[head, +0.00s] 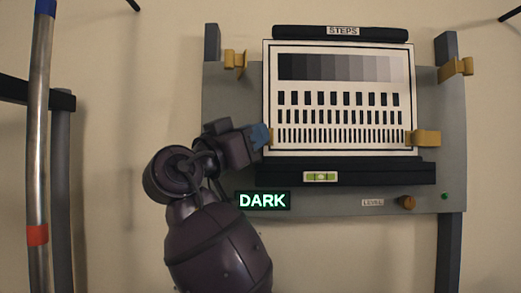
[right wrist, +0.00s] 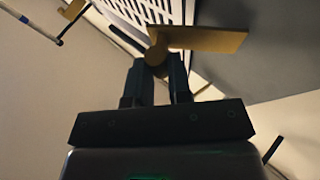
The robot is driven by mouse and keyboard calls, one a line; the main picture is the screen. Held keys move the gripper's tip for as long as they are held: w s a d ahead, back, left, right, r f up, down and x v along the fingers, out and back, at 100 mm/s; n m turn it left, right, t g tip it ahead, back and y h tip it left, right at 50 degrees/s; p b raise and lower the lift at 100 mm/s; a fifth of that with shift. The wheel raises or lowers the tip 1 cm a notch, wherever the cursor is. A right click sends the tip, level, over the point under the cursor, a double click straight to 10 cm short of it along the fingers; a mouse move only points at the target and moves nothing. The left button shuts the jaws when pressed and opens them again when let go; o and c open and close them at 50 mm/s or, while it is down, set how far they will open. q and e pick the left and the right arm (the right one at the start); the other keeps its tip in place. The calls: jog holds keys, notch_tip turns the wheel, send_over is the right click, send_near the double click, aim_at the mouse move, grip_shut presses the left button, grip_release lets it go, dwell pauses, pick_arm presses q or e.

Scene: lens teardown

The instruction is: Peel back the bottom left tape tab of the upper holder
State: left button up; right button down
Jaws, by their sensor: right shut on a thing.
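The chart board (head: 340,155), headed "STEPS", hangs on a grey panel, with grey steps and rows of black bars. Gold tape tabs sit at its top left (head: 235,60), top right (head: 455,68) and bottom right (head: 425,138). My right gripper (head: 264,137) is at the board's bottom left corner and largely hides the tab there. In the right wrist view that gold bottom left tab (right wrist: 208,38) shows as a flat strip with a rounded end. My right gripper (right wrist: 156,66) is shut on this rounded end. My left gripper is not in view.
A black ledge (head: 400,172) with a green level vial (head: 321,177) runs below the board. A "DARK" sign (head: 263,200), brown knob (head: 406,202) and green light (head: 445,196) are lower down. A metal pole (head: 38,130) with a red band stands at left.

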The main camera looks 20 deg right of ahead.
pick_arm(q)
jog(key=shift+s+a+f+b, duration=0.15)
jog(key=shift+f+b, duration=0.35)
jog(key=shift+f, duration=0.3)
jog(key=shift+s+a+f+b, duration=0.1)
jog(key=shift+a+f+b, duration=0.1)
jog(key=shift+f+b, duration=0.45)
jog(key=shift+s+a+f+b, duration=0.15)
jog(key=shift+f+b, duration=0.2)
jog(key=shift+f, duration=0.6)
pick_arm(e)
jog(key=shift+w+a+m+g+h, duration=0.25)
jog(key=shift+a+m+g, duration=0.95)
jog(key=shift+g, duration=1.6)
jog(key=shift+w+a+m+g+h, duration=0.3)
jog(key=shift+a+m+g, duration=0.4)
jog(key=shift+m+g, duration=1.6)
jog(key=shift+w+a+m+g+h, duration=0.1)
jog(key=shift+a+m+g+h, duration=0.55)
jog(key=shift+g, duration=2.65)
jog(key=shift+a+m+y, duration=0.3)
jog(key=shift+m, duration=0.05)
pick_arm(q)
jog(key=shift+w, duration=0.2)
pick_arm(e)
jog(key=c, duration=1)
grip_release()
jog(key=shift+c, duration=0.2)
jog(key=shift+a, duration=0.1)
